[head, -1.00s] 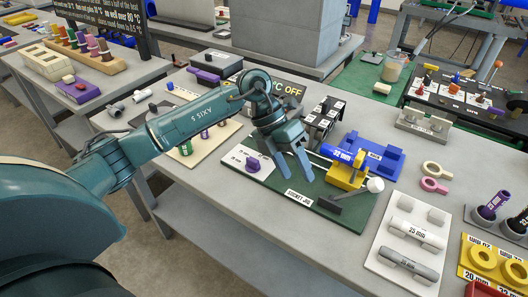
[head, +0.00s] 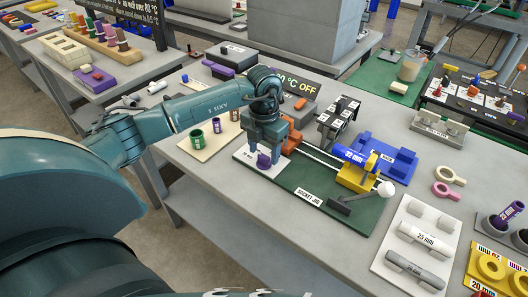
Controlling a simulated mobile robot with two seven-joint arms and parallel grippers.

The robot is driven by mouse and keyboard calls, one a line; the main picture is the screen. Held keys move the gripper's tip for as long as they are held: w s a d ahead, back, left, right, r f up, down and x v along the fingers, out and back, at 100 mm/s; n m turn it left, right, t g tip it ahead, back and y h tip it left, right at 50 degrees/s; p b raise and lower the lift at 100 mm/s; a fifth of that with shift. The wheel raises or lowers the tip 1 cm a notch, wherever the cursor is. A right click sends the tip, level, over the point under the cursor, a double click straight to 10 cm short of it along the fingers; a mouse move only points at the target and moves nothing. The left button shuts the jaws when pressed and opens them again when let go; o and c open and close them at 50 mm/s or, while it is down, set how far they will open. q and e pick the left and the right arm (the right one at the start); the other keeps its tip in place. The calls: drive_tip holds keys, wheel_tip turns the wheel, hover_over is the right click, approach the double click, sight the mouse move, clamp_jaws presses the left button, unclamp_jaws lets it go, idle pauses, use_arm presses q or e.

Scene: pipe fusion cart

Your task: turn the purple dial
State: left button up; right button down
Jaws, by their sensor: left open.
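The purple dial (head: 264,161) stands on a white labelled plate (head: 244,157) at the left end of the green socket jig board (head: 300,183). My left gripper (head: 264,159) points down over the dial, with its open fingers on either side of it. The fingers hide part of the dial and plate; I cannot tell whether they touch the dial. My right gripper is not in view.
The jig carries a yellow clamp (head: 357,177) with a blue 32 mm pipe (head: 350,154). Green and purple cups (head: 196,138) stand to the left.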

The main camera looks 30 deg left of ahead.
use_arm(q)
drive_tip(key=shift+f, duration=1.05)
drive_tip(key=c, duration=1)
